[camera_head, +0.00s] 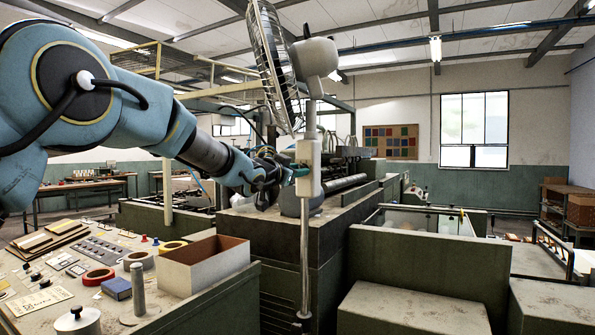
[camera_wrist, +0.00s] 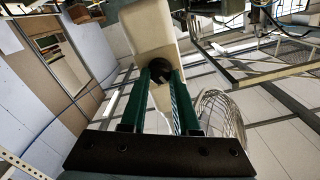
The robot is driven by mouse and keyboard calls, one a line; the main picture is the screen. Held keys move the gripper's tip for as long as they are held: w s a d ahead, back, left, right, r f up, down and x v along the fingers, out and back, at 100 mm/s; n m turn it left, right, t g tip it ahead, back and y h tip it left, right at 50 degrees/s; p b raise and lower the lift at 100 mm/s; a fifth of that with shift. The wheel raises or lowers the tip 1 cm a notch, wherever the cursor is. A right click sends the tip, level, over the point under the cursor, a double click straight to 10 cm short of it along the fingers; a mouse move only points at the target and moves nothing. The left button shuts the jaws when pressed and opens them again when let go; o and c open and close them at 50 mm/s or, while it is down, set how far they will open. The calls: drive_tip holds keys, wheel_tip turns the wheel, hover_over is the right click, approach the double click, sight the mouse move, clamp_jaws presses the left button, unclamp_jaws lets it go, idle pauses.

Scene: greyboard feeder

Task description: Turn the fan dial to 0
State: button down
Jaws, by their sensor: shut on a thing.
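The standing fan shows in the head view with its wire cage (camera_head: 272,65) at the top, a white motor housing (camera_head: 315,58) and a white control box (camera_head: 309,168) on the pole. My gripper (camera_head: 297,172) reaches from the left to the side of the control box. In the wrist view my gripper's two green fingers (camera_wrist: 163,72) are shut on the dark round fan dial (camera_wrist: 160,69) on the cream control box (camera_wrist: 150,25). The dial's marks and its setting cannot be read. The fan cage (camera_wrist: 217,112) also shows at the right of the wrist view.
A console table (camera_head: 80,265) at the lower left holds an open cardboard box (camera_head: 203,264), tape rolls and a grey post. The fan's pole (camera_head: 305,250) stands in front of green machinery (camera_head: 425,265). Machine blocks fill the space behind and to the right.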

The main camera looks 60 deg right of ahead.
drive_tip(key=shift+n, duration=0.3)
drive_tip(key=n, duration=0.8)
drive_tip(key=shift+w, duration=0.15)
drive_tip(key=shift+n+b, duration=0.3)
idle(0.4)
drive_tip(key=c, duration=0.6)
unclamp_jaws()
drive_tip(key=shift+c, duration=0.2)
drive_tip(key=shift+a, duration=0.1)
